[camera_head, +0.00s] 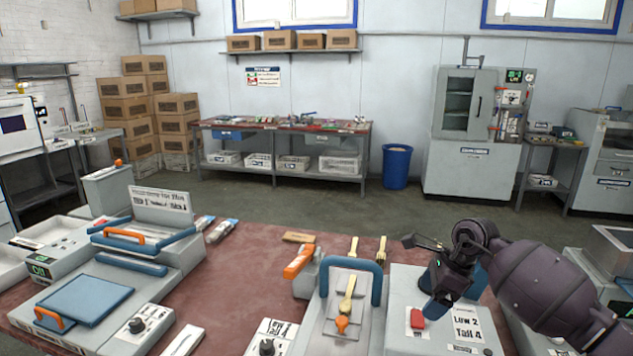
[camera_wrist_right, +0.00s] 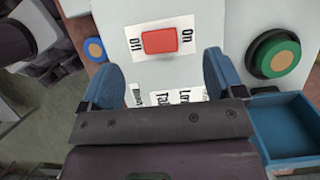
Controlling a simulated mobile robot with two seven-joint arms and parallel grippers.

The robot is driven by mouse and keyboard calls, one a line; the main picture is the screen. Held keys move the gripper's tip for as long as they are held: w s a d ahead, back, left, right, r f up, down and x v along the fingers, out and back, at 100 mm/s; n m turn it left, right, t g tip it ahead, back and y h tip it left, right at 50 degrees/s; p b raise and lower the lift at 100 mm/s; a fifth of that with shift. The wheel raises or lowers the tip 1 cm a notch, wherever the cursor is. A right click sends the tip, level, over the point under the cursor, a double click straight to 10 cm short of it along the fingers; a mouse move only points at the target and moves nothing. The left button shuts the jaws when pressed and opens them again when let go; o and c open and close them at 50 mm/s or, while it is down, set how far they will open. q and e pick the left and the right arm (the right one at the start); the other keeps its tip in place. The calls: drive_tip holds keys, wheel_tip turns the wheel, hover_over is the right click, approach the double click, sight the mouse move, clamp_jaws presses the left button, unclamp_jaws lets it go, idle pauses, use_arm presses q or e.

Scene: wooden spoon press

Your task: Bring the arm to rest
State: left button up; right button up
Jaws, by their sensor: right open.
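My right gripper (camera_head: 448,299) is over the grey press housing (camera_head: 398,283) at the right of the bench. In the right wrist view its two blue fingers (camera_wrist_right: 168,72) are spread apart with nothing between them. A red rocker switch (camera_wrist_right: 160,40) on a white on/off label lies just beyond the fingertips, and it also shows in the head view (camera_head: 417,318). A wooden spoon (camera_head: 347,296) lies on the press plate, within the blue handle frame (camera_head: 377,284). My left gripper is not in view.
A grey machine with a blue lid (camera_head: 85,299) stands on the left of the red bench (camera_head: 240,262). A green button (camera_wrist_right: 272,54) and a blue tray (camera_wrist_right: 290,127) lie right of the fingers in the wrist view.

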drive_tip(key=s+a+m+t+y, duration=0.25)
drive_tip(key=s+a+y, duration=0.25)
drive_tip(key=a+y, duration=0.45)
drive_tip(key=s+a+r+m+t+y, duration=0.25)
drive_tip(key=r+m+t, duration=0.25)
drive_tip(key=m+t, duration=0.65)
drive_tip(key=s+d+f+m+h, duration=0.55)
drive_tip(key=d+m+h, duration=0.35)
drive_tip(key=m, duration=0.5)
drive_tip(key=s+d+f+m+h, duration=0.4)
drive_tip(key=s+d+m+h, duration=0.25)
drive_tip(key=m+h, duration=0.6)
drive_tip(key=s+f+m+g+y, duration=0.2)
drive_tip(key=s+f+m+g, duration=0.3)
drive_tip(key=s, duration=0.6)
drive_tip(key=s+f+m+g+y, duration=0.35)
drive_tip(key=s+m+g, duration=0.2)
drive_tip(key=s, duration=0.45)
drive_tip(key=w+f+n+t, duration=0.1)
drive_tip(key=w+f+t, duration=0.5)
drive_tip(key=f, duration=0.4)
drive_tip(key=shift+w+a+t, duration=0.15)
drive_tip(key=shift+w+t, duration=0.25)
drive_tip(key=shift+t, duration=0.05)
